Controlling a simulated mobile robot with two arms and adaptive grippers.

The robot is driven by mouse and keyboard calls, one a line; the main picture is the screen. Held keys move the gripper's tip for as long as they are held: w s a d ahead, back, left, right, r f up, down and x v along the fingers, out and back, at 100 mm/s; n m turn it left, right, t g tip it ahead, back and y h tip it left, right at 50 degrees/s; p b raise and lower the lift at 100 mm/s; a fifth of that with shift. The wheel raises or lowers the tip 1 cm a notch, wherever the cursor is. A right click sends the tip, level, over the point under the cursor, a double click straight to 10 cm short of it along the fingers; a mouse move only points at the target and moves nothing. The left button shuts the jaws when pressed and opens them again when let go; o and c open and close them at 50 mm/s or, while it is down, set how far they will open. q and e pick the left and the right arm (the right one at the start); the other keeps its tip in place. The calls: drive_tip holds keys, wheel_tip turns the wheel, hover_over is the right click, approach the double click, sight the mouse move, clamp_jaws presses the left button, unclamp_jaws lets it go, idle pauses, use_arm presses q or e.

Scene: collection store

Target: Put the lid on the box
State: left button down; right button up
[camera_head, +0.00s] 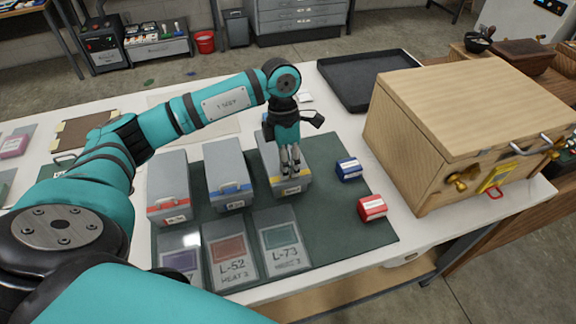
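Three grey boxes stand in a row on a dark green mat (330,235). They are a red-striped box (168,185), a blue-striped box (228,175) and a yellow-striped box (268,160). My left gripper (290,165) points down over the yellow-striped box, its fingers close together. I cannot tell whether they hold anything or touch the box top. The gripper hides part of that box. No separate loose lid can be made out. My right gripper is not in view.
A small blue box (348,169) and a red box (372,207) sit right of the grey boxes. Labelled cards (230,255) lie in front. A large wooden chest (460,110) stands at the right, with a black tray (365,78) behind. Green mat is bare between the cards and red box.

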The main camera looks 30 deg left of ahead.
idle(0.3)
use_arm(q)
drive_tip(key=c, duration=1.4)
unclamp_jaws()
